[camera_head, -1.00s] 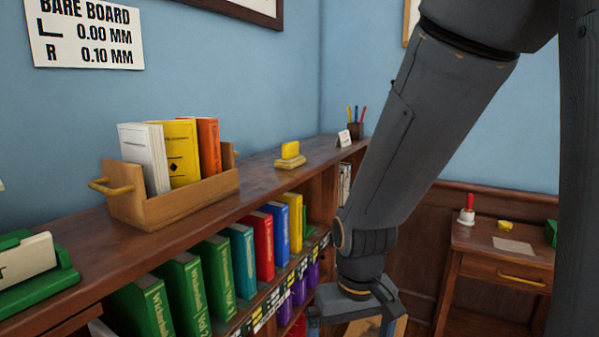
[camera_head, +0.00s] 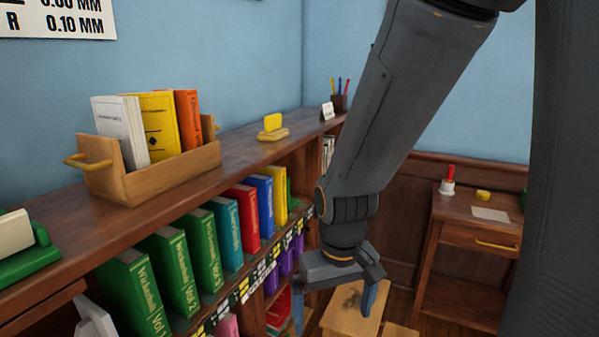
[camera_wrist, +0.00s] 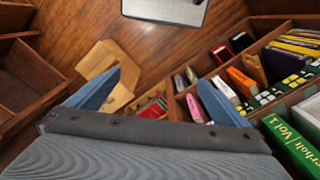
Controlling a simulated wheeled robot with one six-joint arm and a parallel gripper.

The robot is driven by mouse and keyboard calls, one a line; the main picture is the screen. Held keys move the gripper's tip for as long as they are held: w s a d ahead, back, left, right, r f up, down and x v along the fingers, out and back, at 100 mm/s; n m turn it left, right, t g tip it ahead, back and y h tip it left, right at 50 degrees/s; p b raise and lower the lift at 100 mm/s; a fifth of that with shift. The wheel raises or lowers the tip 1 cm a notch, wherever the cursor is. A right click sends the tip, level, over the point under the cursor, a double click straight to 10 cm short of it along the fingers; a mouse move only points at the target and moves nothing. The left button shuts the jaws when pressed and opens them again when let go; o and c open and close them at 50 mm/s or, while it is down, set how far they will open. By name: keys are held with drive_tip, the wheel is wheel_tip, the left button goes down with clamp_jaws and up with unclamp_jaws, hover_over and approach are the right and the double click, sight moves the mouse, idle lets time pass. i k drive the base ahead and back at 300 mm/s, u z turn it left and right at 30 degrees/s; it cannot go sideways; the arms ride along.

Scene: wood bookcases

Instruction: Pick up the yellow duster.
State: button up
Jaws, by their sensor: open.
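A small yellow block on a tan base (camera_head: 273,127), which looks like the yellow duster, rests on the bookcase top in the head view. A smaller yellow thing (camera_head: 484,195) lies on the side desk; I cannot tell what it is. My gripper (camera_head: 334,305) is open, pointing down in front of the bookcase, below its top and well apart from both yellow things. In the wrist view my gripper (camera_wrist: 160,78) has its two blue fingers spread with nothing between them. Neither yellow thing on those tops is visible there.
A wooden tray of books (camera_head: 165,175) stands on the bookcase top (camera_head: 230,158). Green, red, blue and yellow books fill the shelf below. A pencil cup (camera_head: 338,102) and white card stand at the far end. A wooden stool (camera_head: 352,305) is below my gripper; the desk (camera_head: 460,235) is right.

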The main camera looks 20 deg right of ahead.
sight(273, 131)
drive_tip(key=z, duration=0.55)
drive_tip(key=k, duration=0.65)
drive_tip(key=z, duration=0.8)
drive_tip(key=i, duration=1.15)
drive_tip(key=u, duration=0.7)
